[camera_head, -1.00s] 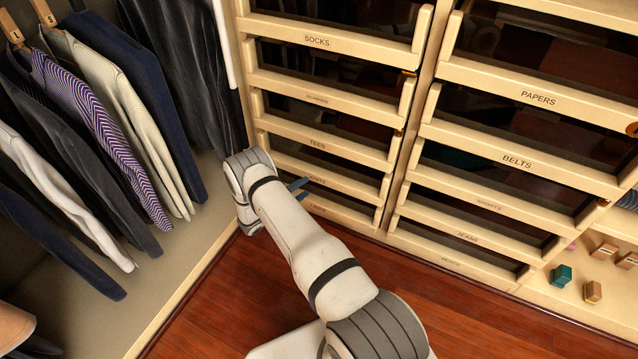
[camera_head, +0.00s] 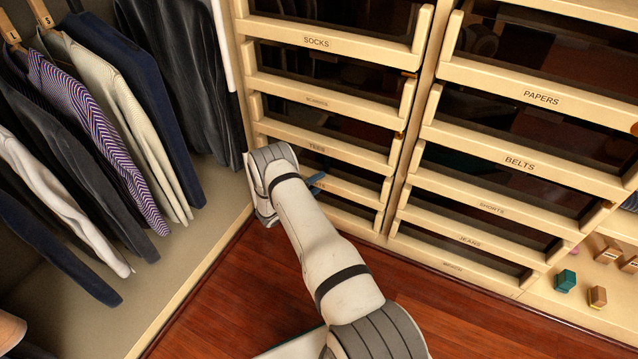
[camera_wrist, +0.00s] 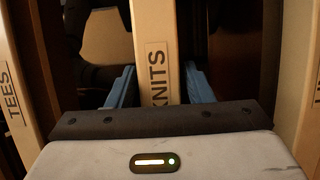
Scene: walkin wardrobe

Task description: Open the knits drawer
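The knits drawer (camera_head: 356,194) is in the left column of pale wood drawers, just below the tees drawer (camera_head: 362,160). My arm hides the left part of its front in the head view. In the wrist view its pale front rail with the KNITS label (camera_wrist: 157,72) stands between the two blue fingers of my gripper (camera_wrist: 160,88). The fingers are apart, one on each side of the rail. A narrow dark gap shows at the right finger; contact at the left finger is unclear. The drawer appears closed, level with its neighbours.
The socks drawer (camera_head: 330,42) is higher in the same column. The belts drawer (camera_head: 520,162) is in the column to the right. Hanging clothes (camera_head: 90,110) fill the left side. Small boxes (camera_head: 597,296) sit on a low shelf at right. The wooden floor (camera_head: 225,305) in front is clear.

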